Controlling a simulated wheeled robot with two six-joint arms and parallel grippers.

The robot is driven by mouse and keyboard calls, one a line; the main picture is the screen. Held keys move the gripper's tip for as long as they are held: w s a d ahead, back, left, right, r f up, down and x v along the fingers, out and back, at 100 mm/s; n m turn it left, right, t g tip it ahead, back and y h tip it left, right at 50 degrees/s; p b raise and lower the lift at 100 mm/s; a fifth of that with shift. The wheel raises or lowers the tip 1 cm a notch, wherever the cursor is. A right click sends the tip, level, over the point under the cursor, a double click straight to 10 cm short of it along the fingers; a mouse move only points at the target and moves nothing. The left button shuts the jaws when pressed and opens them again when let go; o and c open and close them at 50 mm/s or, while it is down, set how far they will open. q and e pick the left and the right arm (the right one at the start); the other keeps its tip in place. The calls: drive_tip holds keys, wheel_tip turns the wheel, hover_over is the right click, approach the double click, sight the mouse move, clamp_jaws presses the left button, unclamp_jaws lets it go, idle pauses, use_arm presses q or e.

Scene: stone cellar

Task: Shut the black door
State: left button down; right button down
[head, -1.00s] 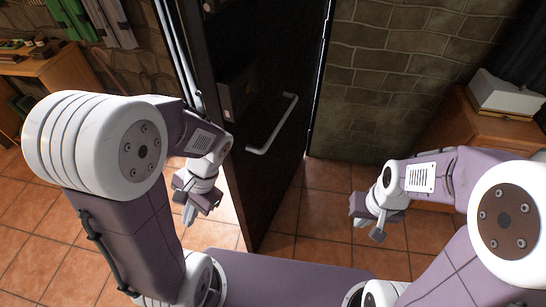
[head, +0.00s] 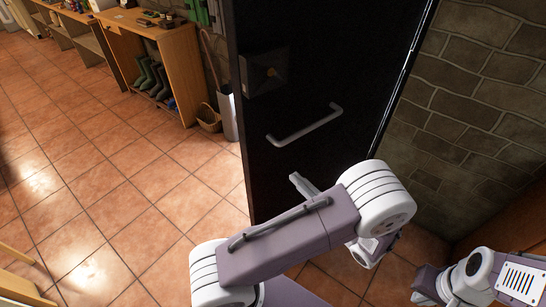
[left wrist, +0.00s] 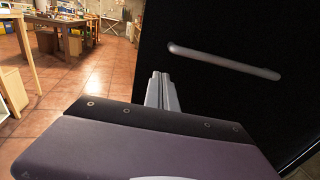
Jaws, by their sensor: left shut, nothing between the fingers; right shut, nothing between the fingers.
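The black door (head: 330,60) stands open. Its free edge is on the left and its other side is near the brick wall on the right. A grey bar handle (head: 305,125) is on the face towards me, with a dark lock box (head: 265,72) above it. My left gripper (head: 298,180) is shut and empty, in front of the door face below the handle. In the left wrist view its fingers (left wrist: 162,92) point forward near the door's free edge, left of the handle (left wrist: 225,60); contact cannot be told. My right gripper (head: 424,288) is shut and empty at lower right, partly cut off.
A brick wall (head: 480,80) rises right of the door. Wooden shelving (head: 150,50) with boots stands at the back left, beside a basket (head: 209,118) and a pale umbrella stand (head: 228,113). The tiled floor (head: 110,180) left of the door is clear.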

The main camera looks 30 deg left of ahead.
sight(263, 146)
use_arm(q)
drive_tip(key=x, duration=1.3)
drive_tip(key=shift+a, duration=0.4)
